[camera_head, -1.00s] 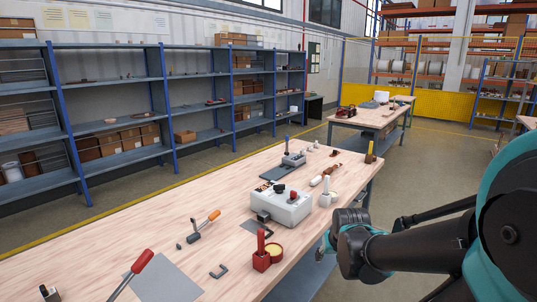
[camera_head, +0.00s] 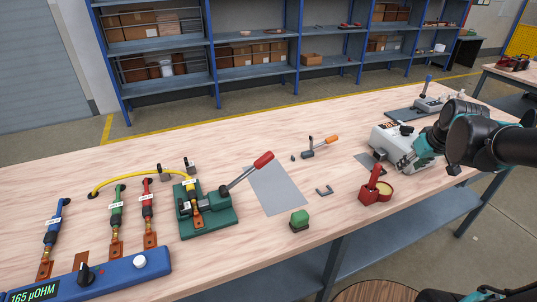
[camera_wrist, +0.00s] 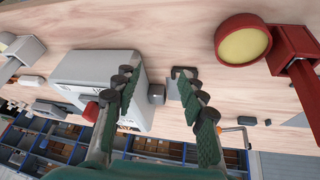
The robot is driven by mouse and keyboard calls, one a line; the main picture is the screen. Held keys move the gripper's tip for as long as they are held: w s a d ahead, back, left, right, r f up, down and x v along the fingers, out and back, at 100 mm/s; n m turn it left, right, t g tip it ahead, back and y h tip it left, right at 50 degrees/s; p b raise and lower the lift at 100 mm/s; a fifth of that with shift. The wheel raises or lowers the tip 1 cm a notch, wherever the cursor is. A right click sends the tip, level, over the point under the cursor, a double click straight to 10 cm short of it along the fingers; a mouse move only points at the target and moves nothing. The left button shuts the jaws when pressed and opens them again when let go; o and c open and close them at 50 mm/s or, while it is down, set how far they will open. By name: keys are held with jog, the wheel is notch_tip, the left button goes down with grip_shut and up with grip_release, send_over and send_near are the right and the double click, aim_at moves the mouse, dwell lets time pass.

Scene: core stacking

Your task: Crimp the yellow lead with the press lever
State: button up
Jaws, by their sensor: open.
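The press (camera_head: 208,222) is a green block on the bench. Its lever (camera_head: 240,176) has a red handle and slants up to the right. The yellow lead (camera_head: 135,176) arches from the bench at left into the press, where its yellow connector and copper lug (camera_head: 194,203) stand upright. Whether the lug is pressed cannot be told. My gripper (camera_head: 418,160) is far to the right of the press, beside the white box. In the wrist view my gripper (camera_wrist: 158,88) is open with green-padded fingers apart and nothing held. The press is not in the wrist view.
A blue meter (camera_head: 115,272) reading 165 µOHM and blue, green and red leads stand left. A grey mat (camera_head: 275,188), green-topped block (camera_head: 299,220), orange-handled tool (camera_head: 320,145), red holder (camera_head: 376,190) and white box (camera_head: 388,140) lie between press and arm.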

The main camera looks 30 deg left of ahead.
jog(key=a+r+n+g+y, duration=0.15)
jog(key=a+r+n, duration=0.4)
jog(key=a, duration=0.55)
jog(key=n+g, duration=0.7)
jog(key=n, duration=0.9)
send_near(267, 154)
jog(key=shift+h, duration=0.45)
jog(key=x, duration=1)
jog(key=shift+s+a+f, duration=0.15)
jog(key=shift+a+f, duration=0.05)
jog(key=shift+a, duration=0.25)
jog(key=shift+c, duration=0.6)
grip_shut()
